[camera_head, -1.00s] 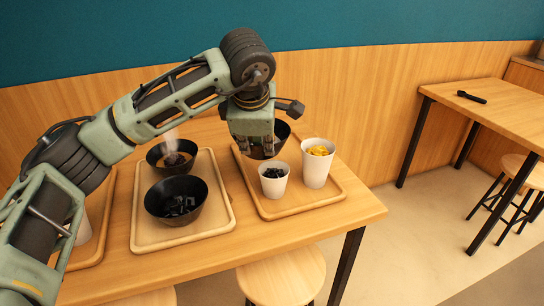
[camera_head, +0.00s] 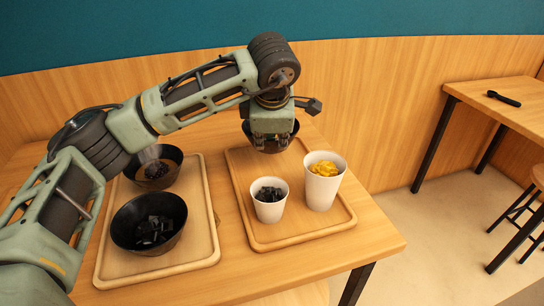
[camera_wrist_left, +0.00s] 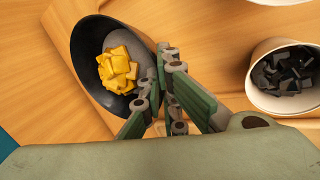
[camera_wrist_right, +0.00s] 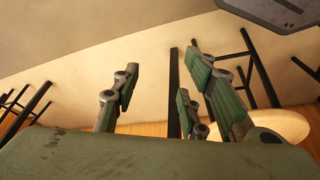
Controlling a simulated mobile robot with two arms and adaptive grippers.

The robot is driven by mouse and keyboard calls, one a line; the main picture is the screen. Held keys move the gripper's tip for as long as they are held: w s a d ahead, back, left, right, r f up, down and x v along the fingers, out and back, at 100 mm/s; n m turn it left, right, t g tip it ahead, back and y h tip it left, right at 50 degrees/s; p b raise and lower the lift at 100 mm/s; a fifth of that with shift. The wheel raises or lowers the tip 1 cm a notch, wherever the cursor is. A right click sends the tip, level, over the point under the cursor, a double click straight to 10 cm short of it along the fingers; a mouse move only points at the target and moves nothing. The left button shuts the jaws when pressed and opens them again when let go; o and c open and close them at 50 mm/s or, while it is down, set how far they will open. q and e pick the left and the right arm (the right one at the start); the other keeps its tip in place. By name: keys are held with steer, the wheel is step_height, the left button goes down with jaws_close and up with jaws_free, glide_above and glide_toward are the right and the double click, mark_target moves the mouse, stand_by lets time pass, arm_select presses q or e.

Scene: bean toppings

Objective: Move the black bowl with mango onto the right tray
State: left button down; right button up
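The black bowl with yellow mango cubes (camera_wrist_left: 88,55) fills the upper left of the left wrist view. In the head view this bowl (camera_head: 285,141) is at the back end of the right tray (camera_head: 243,207), partly hidden behind my left gripper (camera_head: 270,142). My left gripper's fingers (camera_wrist_left: 160,95) are closed on the bowl's near rim. I cannot tell whether the bowl touches the tray. My right gripper (camera_wrist_right: 160,88) is open and empty, away from the trays, and shows only in its wrist view.
The right tray also holds a white cup of black cubes (camera_head: 268,208) and a taller white cup of mango (camera_head: 320,188). Left of it, another tray (camera_head: 205,235) carries a black bowl of dark jelly (camera_head: 128,225) and another dark bowl (camera_head: 168,160). A second table stands right.

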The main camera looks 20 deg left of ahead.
arm_select(q)
steer(key=shift+w+f, duration=0.1)
steer(key=shift+f, duration=0.75)
step_height(320, 180, down, 2)
steer(key=shift+f+b, duration=0.2)
steer(key=shift+b, duration=0.1)
steer(key=shift+f, duration=0.35)
arm_select(e)
steer(key=shift+v, duration=1.25)
steer(key=shift+d, duration=0.1)
arm_select(q)
steer(key=c, duration=2.5)
jaws_free()
steer(key=shift+f, duration=0.15)
steer(key=o, duration=0.5)
steer(key=shift+r, duration=0.2)
